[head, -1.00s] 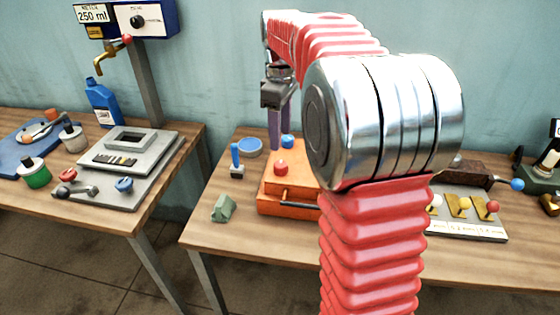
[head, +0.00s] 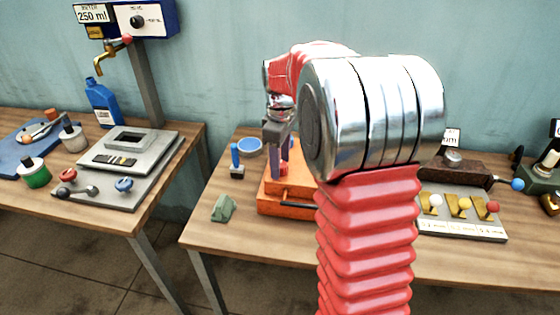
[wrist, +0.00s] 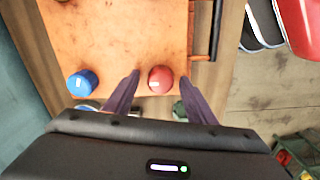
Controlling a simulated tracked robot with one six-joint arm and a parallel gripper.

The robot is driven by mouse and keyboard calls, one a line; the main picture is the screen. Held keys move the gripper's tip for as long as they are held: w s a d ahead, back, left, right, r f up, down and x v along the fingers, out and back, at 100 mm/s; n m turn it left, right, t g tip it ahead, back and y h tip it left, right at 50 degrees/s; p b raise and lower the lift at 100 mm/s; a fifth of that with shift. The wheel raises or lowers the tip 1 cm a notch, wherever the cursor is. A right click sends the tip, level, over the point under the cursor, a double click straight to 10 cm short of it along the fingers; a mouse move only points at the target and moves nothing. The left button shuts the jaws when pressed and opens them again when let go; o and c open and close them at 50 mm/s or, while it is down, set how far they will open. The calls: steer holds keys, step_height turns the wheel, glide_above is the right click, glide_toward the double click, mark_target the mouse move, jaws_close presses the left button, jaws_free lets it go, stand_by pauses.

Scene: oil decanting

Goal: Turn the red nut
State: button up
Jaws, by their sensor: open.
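The red nut (wrist: 160,79) sits on the top of an orange box (wrist: 120,40), beside a blue nut (wrist: 83,82). In the head view the red nut (head: 283,170) is partly covered by my gripper's fingers. My gripper (wrist: 160,75) is open, with its purple fingers on either side of the red nut in the wrist view. I see clear gaps between the nut and both fingers. In the head view my gripper (head: 278,163) points down over the orange box (head: 290,200); the blue nut is hidden there.
A dark handle (head: 298,205) sticks out of the box's front. A green block (head: 223,208), a blue-handled piece (head: 236,160) and a blue round dish (head: 250,147) stand to its left. A plate with coloured knobs (head: 460,215) lies to the right. A gap separates the left table (head: 150,205).

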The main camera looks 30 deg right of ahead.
steer(key=shift+c, duration=0.4)
steer(key=c, duration=1)
steer(key=shift+o, duration=0.2)
